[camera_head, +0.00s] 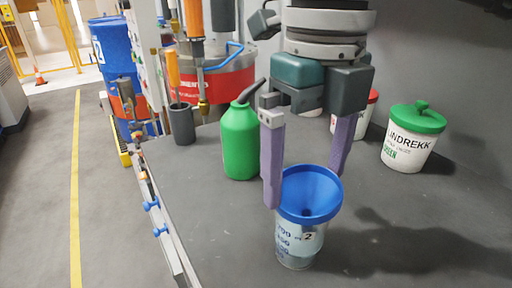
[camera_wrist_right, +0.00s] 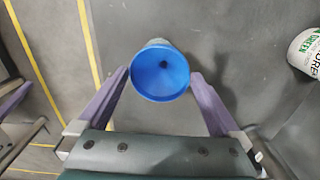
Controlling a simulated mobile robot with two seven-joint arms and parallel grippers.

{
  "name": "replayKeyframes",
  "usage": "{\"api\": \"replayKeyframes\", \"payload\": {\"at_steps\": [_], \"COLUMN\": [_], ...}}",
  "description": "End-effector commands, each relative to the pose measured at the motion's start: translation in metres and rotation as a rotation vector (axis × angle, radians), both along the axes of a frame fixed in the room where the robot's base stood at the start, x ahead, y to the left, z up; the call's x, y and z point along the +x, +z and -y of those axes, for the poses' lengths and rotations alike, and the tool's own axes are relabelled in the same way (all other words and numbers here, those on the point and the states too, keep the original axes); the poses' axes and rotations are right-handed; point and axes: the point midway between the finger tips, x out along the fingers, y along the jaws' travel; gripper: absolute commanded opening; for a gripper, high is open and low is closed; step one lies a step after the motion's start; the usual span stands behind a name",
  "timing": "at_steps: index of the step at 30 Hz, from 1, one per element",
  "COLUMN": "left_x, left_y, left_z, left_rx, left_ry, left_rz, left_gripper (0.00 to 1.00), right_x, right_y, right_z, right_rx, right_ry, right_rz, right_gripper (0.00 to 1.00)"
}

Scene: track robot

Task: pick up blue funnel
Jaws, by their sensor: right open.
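The blue funnel (camera_head: 310,193) sits mouth up on top of a pale marked container (camera_head: 300,245) on the grey table. In the right wrist view the funnel (camera_wrist_right: 160,72) lies ahead, between the fingertips. My right gripper (camera_head: 306,190) is open, with its purple fingers pointing down. In the head view one fingertip is beside the funnel's left rim and the other is above its far right rim. I cannot tell whether they touch it. My right gripper also shows in the wrist view (camera_wrist_right: 160,82).
A green bottle (camera_head: 240,142) with a dark spout stands left of my right gripper. A white tub with green lid (camera_head: 412,138) stands to the right, and a white tub with red lid is partly hidden behind the gripper. A dark cup (camera_head: 181,124) is farther left.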

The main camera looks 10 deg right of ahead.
Motion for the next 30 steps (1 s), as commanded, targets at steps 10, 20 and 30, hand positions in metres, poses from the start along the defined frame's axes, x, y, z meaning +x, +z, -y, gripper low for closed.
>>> {"api": "replayKeyframes", "payload": {"at_steps": [10,20,30], "left_x": [0.0,0.0,0.0], "left_y": [-0.001,-0.002,-0.001], "left_z": [0.0,0.0,0.0], "left_rx": [0.0,0.0,0.0], "left_ry": [0.0,0.0,0.0], "left_rz": [0.0,0.0,0.001], "left_gripper": [1.0,1.0,1.0], "right_x": [-0.001,0.0,0.0], "right_y": [-0.053,-0.073,-0.073], "right_z": [0.0,-0.001,-0.001], "right_rx": [0.001,0.003,0.003], "right_ry": [0.0,0.002,0.002], "right_rz": [-0.003,0.001,0.0], "right_gripper": [1.0,1.0,0.72]}}
